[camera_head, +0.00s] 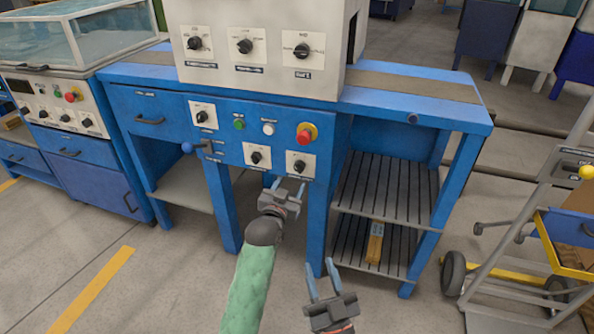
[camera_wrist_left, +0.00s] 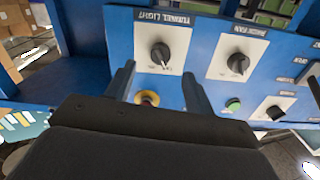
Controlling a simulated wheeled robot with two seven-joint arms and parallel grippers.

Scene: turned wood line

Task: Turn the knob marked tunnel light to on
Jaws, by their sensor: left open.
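The tunnel light knob (camera_wrist_left: 160,54) is black on a white plate, with its name on a dark label along the plate's edge. It shows in the left wrist view, its white mark toward the plate's lower edge there. In the head view it is the lower right knob (camera_head: 301,166) on the blue front panel. My left gripper (camera_head: 287,185) is open and empty, just below and in front of the lower knobs. In the wrist view its fingers (camera_wrist_left: 158,88) reach toward the panel, apart from the knob. My right gripper (camera_head: 321,267) is open and empty, lower down.
A fan knob (camera_wrist_left: 238,63) sits beside the tunnel light knob. The red and yellow stop button (camera_head: 306,134) is just above it in the head view. Green (camera_head: 239,124) and white (camera_head: 268,129) buttons are nearby. A slatted shelf (camera_head: 385,195) and a trolley (camera_head: 520,245) are to the right.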

